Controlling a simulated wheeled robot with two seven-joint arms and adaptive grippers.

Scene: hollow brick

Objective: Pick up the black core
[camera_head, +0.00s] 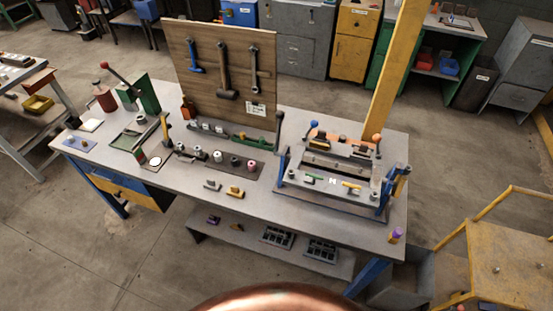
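A small dark upright cylinder (235,161), which looks like the black core, stands in a row of small parts on a dark strip-like tray (223,168) near the middle of the workbench. A pink piece (251,166) stands just to its right. A pale piece (217,156) stands just to its left, with another pale piece (199,151) further left. Neither of my grippers is in view, and nothing is touching the dark cylinder.
The grey bench (220,208) carries a blue-framed fixture (333,205) at right. A tool board (205,90) rises behind the row. A lever press (148,95) stands at left. A grey block (212,185) and a yellow block (235,192) lie in front. A yellow post (395,75) stands behind.

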